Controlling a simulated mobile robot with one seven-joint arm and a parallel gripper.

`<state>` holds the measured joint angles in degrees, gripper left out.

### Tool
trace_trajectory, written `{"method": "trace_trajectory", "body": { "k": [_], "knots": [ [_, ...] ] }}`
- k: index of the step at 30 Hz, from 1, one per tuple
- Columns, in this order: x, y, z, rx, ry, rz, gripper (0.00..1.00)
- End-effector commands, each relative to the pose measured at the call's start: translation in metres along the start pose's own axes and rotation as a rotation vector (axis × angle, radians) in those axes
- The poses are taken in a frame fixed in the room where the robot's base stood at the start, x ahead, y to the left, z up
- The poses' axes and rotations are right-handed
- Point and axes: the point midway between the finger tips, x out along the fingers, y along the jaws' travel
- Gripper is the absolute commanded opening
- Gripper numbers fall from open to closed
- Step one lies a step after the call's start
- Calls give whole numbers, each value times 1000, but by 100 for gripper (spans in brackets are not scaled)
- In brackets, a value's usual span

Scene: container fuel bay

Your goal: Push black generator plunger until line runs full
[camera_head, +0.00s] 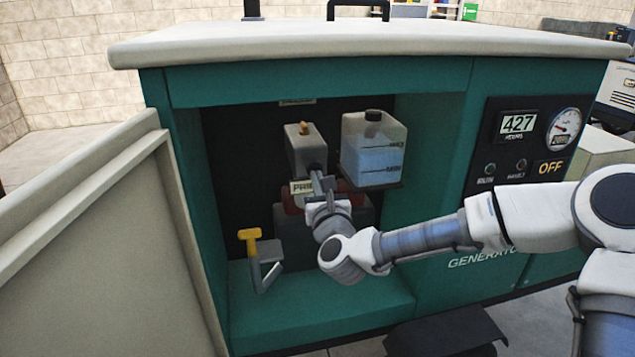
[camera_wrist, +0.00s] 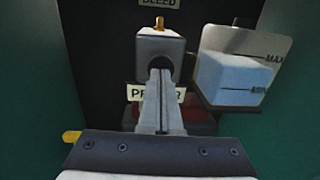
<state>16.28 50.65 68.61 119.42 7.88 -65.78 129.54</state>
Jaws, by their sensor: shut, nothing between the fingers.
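The grey primer pump housing (camera_head: 303,147), with a brass screw on top, sits inside the generator's open bay. It also shows in the wrist view (camera_wrist: 157,46). My gripper (camera_head: 318,182) is shut and empty, its fingertips (camera_wrist: 160,74) pointing at the housing's front face. A dark plunger end (camera_wrist: 160,63) shows just past the fingertips. The fingers hide most of it, and I cannot tell whether they touch it. A PRIMER label (camera_head: 300,187) below is partly covered by the fingers. I cannot make out the fuel line.
A translucent tank (camera_head: 374,150) with blue liquid stands close right of the pump. A yellow-handled lever (camera_head: 250,241) is low at the left. The open beige door (camera_head: 95,250) bounds the left. The panel display (camera_head: 551,168) at right reads OFF.

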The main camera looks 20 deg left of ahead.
Motion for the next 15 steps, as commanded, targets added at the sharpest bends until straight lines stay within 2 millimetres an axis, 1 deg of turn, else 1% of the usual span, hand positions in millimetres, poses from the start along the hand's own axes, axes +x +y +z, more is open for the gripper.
{"method": "trace_trajectory", "body": {
  "k": [10,15],
  "knots": [
    [1,0,0,0,0,0,0],
    [14,1,-2,2,-1,0,0]
  ]
}}
